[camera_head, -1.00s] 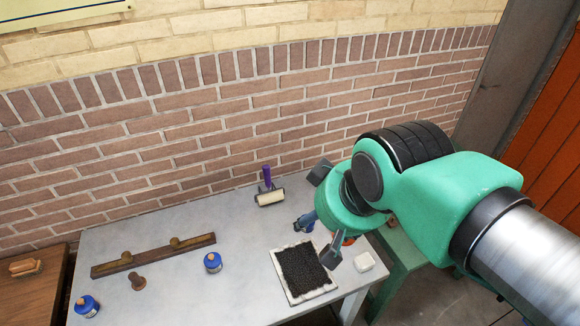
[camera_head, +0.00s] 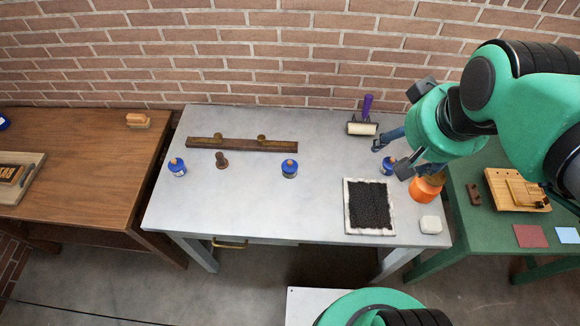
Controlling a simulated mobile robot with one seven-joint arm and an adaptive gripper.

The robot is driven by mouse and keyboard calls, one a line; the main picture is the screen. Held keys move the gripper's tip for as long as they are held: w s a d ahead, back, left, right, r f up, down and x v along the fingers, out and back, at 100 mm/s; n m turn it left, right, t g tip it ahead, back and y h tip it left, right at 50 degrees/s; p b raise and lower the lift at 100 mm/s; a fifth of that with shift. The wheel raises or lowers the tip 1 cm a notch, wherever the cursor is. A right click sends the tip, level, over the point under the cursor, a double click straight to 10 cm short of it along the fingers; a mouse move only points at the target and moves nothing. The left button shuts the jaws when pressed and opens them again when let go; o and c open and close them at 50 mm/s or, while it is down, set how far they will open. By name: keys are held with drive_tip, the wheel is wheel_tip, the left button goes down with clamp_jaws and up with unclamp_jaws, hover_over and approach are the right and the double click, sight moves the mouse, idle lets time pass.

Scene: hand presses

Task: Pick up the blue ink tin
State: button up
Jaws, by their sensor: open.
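Blue ink tins with orange marks on their lids stand on the grey table (camera_head: 240,210): one at the left (camera_head: 177,167), one in the middle (camera_head: 289,169) and one at the right (camera_head: 388,163). I cannot tell from the look which one the task means. My gripper (camera_head: 390,158) is open at the table's right side, pointing down-left. The right tin shows close to its fingers, seemingly between or just behind them. I cannot tell whether they touch it. The other two tins stand clear of my gripper.
An orange container (camera_head: 425,189), a black textured pad in a white frame (camera_head: 369,205), a white block (camera_head: 430,225) and a purple-handled roller (camera_head: 364,120) are near my gripper. A long wooden bar (camera_head: 240,145) lies at the back. The table's front middle is clear.

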drive_tip(key=w+a+f+g, duration=0.2)
drive_tip(key=w+a+f, duration=0.25)
drive_tip(key=w, duration=0.45)
drive_tip(key=n+g, duration=0.1)
drive_tip(key=g, duration=0.2)
hover_over(290, 165)
wheel_tip(290, 165, down, 24)
drive_tip(key=shift+w+r, duration=0.15)
drive_tip(key=shift+w, duration=0.15)
drive_tip(key=shift+f+b, duration=0.75)
drive_tip(key=shift+f, duration=3.55)
drive_tip(key=shift+f+b, duration=0.65)
drive_tip(key=shift+f, duration=1.95)
